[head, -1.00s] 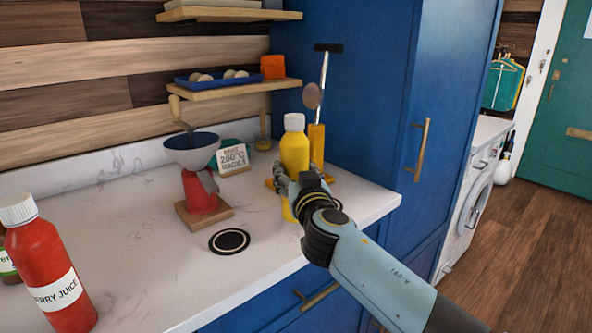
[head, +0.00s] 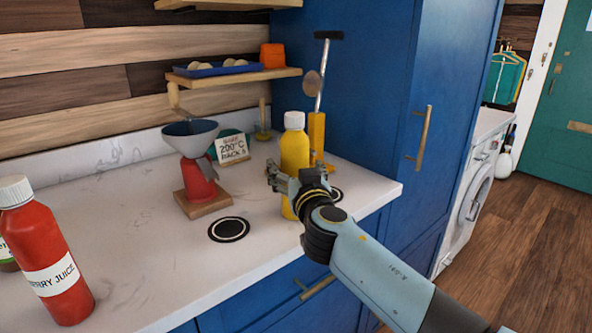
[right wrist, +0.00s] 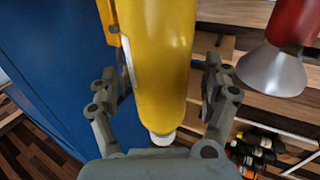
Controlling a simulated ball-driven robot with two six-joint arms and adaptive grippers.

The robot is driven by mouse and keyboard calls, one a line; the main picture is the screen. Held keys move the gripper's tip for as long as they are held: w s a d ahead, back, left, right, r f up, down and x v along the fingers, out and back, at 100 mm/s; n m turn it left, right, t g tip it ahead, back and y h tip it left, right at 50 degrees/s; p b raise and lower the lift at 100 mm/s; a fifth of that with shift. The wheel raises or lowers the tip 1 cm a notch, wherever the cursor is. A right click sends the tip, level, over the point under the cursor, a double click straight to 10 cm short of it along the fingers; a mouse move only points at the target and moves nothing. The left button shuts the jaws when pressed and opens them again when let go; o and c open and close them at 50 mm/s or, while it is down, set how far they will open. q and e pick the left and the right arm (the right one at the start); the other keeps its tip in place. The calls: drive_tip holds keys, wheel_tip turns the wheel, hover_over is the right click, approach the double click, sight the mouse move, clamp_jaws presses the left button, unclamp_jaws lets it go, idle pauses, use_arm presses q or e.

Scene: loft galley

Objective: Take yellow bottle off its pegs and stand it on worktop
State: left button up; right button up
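The yellow bottle (head: 294,150) with a white cap is upright at the right end of the worktop (head: 150,255). Its base seems to be on the worktop, partly hidden by my gripper. My right gripper (head: 292,182) is around the bottle's middle. In the right wrist view the bottle (right wrist: 160,65) lies between the fingers of the right gripper (right wrist: 162,88), with a visible gap on each side, so the gripper looks open. A yellow-orange upright piece (head: 316,138) stands just behind the bottle; I cannot make out its pegs. My left gripper is not in view.
A red grinder with a grey funnel (head: 197,165) stands left of the bottle. A red juice bottle (head: 45,250) is at far left. A blue cabinet (head: 370,90) rises behind; a shelf (head: 235,78) is above.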

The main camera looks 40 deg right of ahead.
drive_tip(key=shift+f, duration=0.15)
drive_tip(key=v, duration=1.2)
